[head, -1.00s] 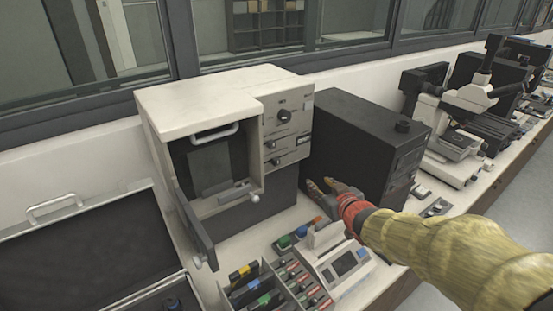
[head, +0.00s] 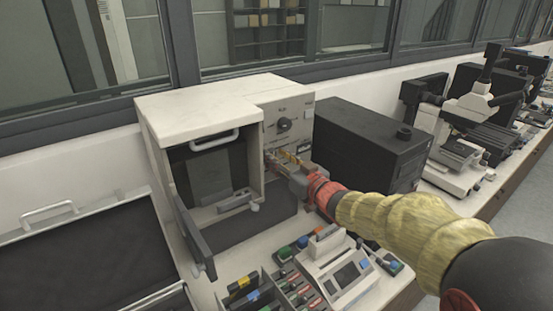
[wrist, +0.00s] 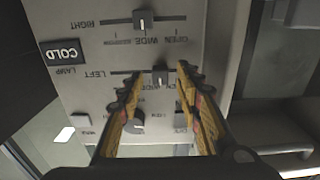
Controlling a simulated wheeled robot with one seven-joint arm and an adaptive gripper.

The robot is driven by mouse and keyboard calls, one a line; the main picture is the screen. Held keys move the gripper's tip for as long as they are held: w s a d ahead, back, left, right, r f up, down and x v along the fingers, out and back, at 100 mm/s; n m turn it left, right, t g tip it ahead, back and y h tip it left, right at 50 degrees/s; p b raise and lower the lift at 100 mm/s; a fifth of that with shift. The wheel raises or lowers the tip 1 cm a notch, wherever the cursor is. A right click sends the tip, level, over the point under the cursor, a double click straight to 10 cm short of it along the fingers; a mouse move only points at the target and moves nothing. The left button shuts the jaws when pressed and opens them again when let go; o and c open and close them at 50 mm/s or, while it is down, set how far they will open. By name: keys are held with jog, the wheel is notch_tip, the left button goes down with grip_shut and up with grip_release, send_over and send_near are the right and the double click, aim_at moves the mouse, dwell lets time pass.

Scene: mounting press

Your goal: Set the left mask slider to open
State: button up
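The white press (head: 215,98) stands on the bench with a control panel on its front right. My gripper (wrist: 160,68) is open, with one finger on each side of this knob; gaps show and I cannot tell how deep the tips reach. In the head view my gripper (head: 279,161) is at the panel and hides the sliders.
A COLD lamp label (wrist: 63,53) and a round knob (head: 283,125) are on the panel. A black box (head: 365,140) stands right of the press. The open door (head: 196,237) juts forward.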

jog(key=shift+w+a, duration=0.2)
jog(key=shift+w, duration=0.1)
jog(key=shift+c, duration=0.4)
jog(key=c, duration=0.7)
grip_shut()
